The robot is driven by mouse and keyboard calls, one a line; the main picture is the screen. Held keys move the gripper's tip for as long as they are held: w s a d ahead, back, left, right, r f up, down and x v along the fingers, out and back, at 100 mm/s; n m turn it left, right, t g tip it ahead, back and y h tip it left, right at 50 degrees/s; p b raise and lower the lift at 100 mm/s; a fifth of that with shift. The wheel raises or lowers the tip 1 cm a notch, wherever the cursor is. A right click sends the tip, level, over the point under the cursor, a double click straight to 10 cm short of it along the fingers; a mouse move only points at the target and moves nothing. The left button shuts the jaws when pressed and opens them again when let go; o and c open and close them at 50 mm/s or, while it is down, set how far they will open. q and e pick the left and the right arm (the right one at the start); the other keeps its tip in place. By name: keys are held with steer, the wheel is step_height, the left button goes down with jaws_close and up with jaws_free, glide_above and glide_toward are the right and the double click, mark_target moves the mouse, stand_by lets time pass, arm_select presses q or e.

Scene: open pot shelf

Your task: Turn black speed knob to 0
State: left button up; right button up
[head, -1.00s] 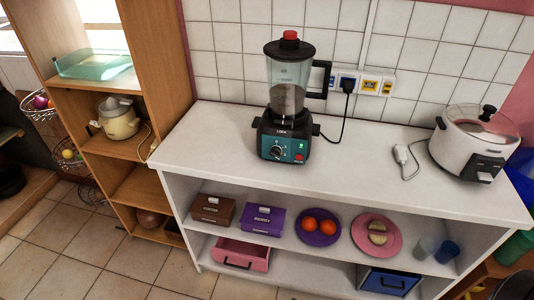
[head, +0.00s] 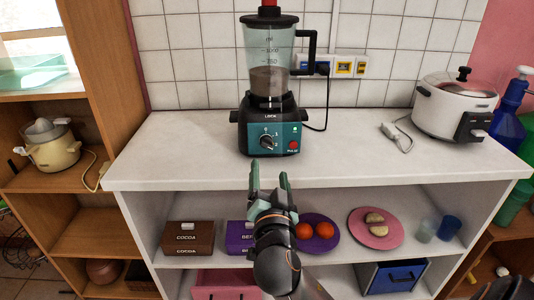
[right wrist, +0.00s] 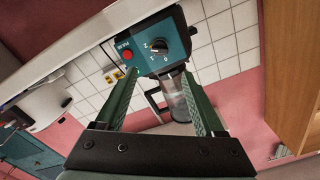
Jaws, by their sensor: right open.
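The blender (head: 268,118) stands upright on the white counter, with a jar part-filled with something brownish. Its black speed knob (head: 268,142) sits in the middle of the teal front panel, left of a red button (head: 293,146). The knob also shows in the right wrist view (right wrist: 158,46), with small white marks around it. Its exact setting is too small to tell. My right gripper (head: 269,175) is open and empty, in front of and below the panel, fingers pointing toward it. In the right wrist view its fingers (right wrist: 160,78) reach toward the panel, apart from the knob. My left gripper is out of view.
A white cooker (head: 455,108) and a grey plug (head: 397,136) are at the counter's right. The shelf below holds a cocoa box (head: 190,238), a purple box (head: 239,238), and plates with fruit. The counter beside the blender is clear.

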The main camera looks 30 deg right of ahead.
mark_target(267, 146)
steer(key=x, duration=1.1)
steer(key=shift+w+d, duration=0.15)
jaws_close()
